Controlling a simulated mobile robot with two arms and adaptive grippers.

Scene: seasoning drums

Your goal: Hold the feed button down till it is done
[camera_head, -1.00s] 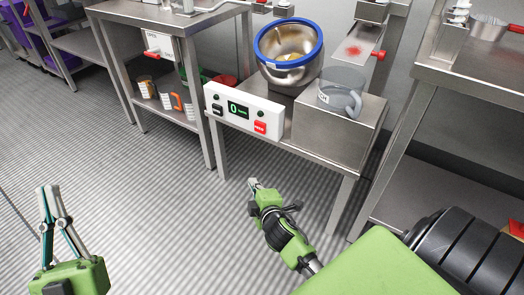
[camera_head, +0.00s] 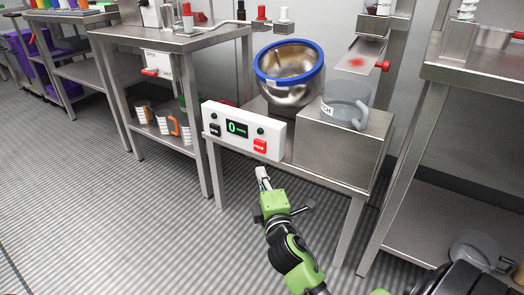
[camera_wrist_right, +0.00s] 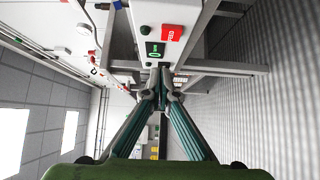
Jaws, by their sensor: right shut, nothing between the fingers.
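The red feed button (camera_head: 260,146) is at the lower right of the white control panel (camera_head: 228,118) on the front of the steel stand. It also shows in the right wrist view (camera_wrist_right: 172,33), its lettering too small to read surely. My right gripper (camera_head: 262,172) is just below and in front of the panel in the head view, apart from the button as far as I can tell. Its fingers meet at the tips in the right wrist view (camera_wrist_right: 161,92), shut and empty. My left gripper is out of view.
The panel also has a green display (camera_head: 237,129) showing 0 and a black button (camera_head: 215,130). A blue-rimmed steel drum (camera_head: 290,94) tilts above it. A grey jug (camera_head: 343,103) stands on the steel box at right. Table legs flank the open floor below.

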